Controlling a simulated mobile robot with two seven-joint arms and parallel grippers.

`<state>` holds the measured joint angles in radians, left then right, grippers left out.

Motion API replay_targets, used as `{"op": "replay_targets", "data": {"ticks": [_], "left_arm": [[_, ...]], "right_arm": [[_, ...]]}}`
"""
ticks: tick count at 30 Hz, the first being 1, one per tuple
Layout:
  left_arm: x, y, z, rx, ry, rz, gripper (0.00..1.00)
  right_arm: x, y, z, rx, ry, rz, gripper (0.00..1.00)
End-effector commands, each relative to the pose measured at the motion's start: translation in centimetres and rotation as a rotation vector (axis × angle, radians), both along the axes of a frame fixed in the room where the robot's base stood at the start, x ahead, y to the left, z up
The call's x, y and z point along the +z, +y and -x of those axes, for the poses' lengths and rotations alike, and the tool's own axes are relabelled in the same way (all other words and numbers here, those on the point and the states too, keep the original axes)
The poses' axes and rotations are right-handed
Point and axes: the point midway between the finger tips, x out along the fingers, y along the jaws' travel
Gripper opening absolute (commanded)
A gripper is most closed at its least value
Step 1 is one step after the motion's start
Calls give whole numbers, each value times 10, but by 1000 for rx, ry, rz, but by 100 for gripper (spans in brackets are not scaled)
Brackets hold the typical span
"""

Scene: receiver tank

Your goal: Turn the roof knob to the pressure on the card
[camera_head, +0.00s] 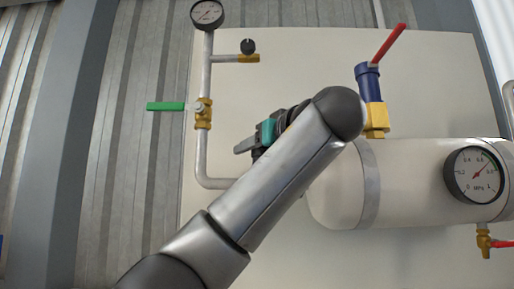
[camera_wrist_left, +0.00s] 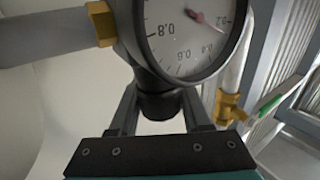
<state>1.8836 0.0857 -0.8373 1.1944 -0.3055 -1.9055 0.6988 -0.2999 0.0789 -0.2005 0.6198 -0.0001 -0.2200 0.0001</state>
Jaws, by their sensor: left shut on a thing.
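My left gripper (camera_head: 247,146) is mostly hidden behind my own arm in the head view; one grey finger shows, pointing left. In the left wrist view my left gripper (camera_wrist_left: 160,98) is shut around a black knob (camera_wrist_left: 160,106), with one finger on each side of it. A round white gauge (camera_wrist_left: 190,35) with a red needle sits directly beside this knob. The needle points near 0.2; the dial is partly cut off. The held knob and its gauge are hidden by my arm in the head view. I see no card. My right gripper is not in view.
A white tank (camera_head: 410,185) with its own gauge (camera_head: 474,175) stands at right. A blue and brass valve with a red lever (camera_head: 388,46) rises above it. Pipes carry a green-handled valve (camera_head: 168,106), a small black knob (camera_head: 248,46) and a top gauge (camera_head: 207,13).

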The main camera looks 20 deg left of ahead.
Motion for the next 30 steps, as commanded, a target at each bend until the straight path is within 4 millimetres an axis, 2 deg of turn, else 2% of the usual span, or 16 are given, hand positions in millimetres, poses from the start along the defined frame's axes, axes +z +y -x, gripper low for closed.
{"op": "replay_targets", "data": {"ticks": [9,23,24,30], "left_arm": [[1,2,2,92,-3,-3,0],[2,2,3,102,-5,-2,0],[2,2,3,102,-5,-2,51],[1,2,2,102,-3,-2,74]], "right_arm": [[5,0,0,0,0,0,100],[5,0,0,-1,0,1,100],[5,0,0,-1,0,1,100],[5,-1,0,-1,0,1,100]]}}
